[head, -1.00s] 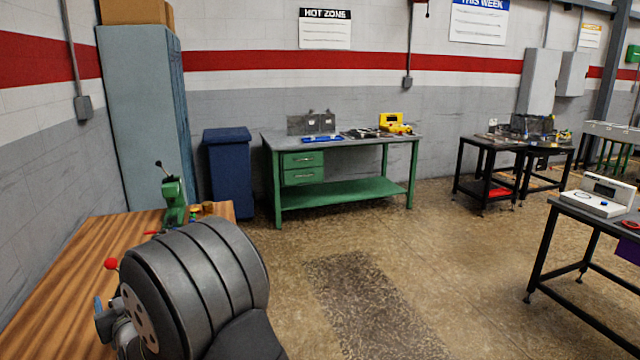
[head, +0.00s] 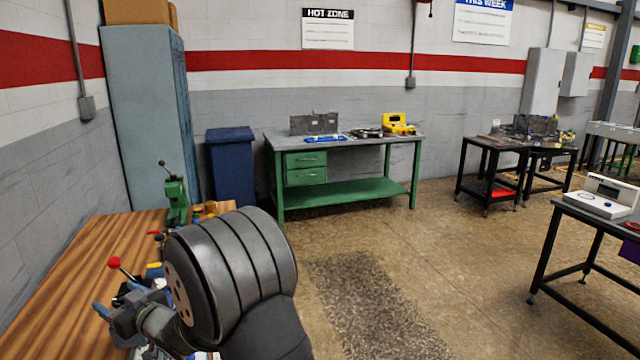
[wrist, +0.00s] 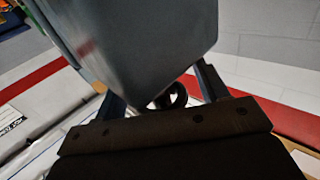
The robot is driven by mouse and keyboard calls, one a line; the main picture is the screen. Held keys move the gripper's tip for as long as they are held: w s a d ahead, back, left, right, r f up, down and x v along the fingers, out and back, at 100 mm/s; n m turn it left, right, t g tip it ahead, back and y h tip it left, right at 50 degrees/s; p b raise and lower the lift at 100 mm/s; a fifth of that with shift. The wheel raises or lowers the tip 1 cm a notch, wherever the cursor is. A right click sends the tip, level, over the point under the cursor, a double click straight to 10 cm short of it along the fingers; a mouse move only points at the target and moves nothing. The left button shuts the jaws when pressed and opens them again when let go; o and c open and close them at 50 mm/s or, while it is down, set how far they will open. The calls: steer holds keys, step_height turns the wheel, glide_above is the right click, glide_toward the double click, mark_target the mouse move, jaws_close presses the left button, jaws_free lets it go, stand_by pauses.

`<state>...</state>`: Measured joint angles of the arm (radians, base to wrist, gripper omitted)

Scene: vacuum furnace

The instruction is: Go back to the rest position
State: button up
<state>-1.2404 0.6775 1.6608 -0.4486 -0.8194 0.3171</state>
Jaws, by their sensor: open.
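My gripper (head: 118,301) is at the lower left of the head view, at the end of my dark grey arm, in front of the wooden bench (head: 70,262). In the wrist view my gripper (wrist: 160,88) shows two blue-grey fingers set apart, one on each side. I see nothing clamped between them. A dark ring-like shape (wrist: 172,97) shows in the gap; I cannot tell what it is.
A green lever tool (head: 176,200) with a small black knob stands on the bench, with small coloured items beside it. A grey-blue cabinet (head: 145,110), a blue bin (head: 231,165) and a green table (head: 345,190) stand behind.

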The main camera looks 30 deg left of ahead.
steer(key=shift+s+n+g, duration=0.1)
steer(key=shift+n+g, duration=0.6)
steer(key=shift+g, duration=0.4)
